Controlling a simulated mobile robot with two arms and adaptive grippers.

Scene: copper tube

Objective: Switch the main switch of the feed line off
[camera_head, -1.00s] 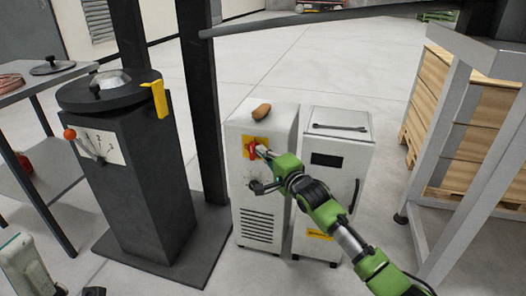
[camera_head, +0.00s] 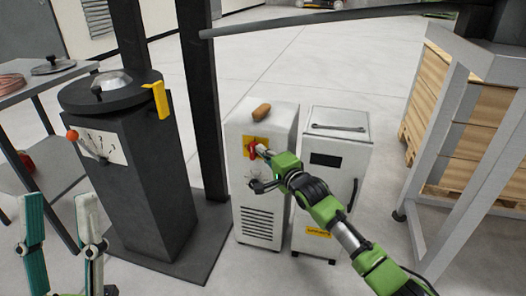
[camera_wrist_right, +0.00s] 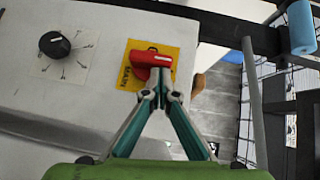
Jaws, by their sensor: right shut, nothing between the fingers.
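The main switch is a red rotary handle (camera_head: 251,147) on a yellow plate, on the front of a white cabinet (camera_head: 259,195). In the right wrist view the red handle (camera_wrist_right: 150,61) lies roughly across its yellow plate (camera_wrist_right: 132,80), which is marked MAIN. My right gripper (camera_head: 262,150) is shut and empty, with its tips right at the handle. In the wrist view its tips (camera_wrist_right: 161,88) meet the handle's lower edge; I cannot tell whether they press on it. My left gripper (camera_head: 58,200) is open and empty at the lower left, away from the cabinet.
A black dial (camera_wrist_right: 55,44) sits beside the switch. A brown lump (camera_head: 261,110) lies on the cabinet. A second white cabinet (camera_head: 334,190) stands to its right. A dark pedestal (camera_head: 148,185) with a red-tipped lever (camera_head: 72,135) stands at left. Open floor lies behind.

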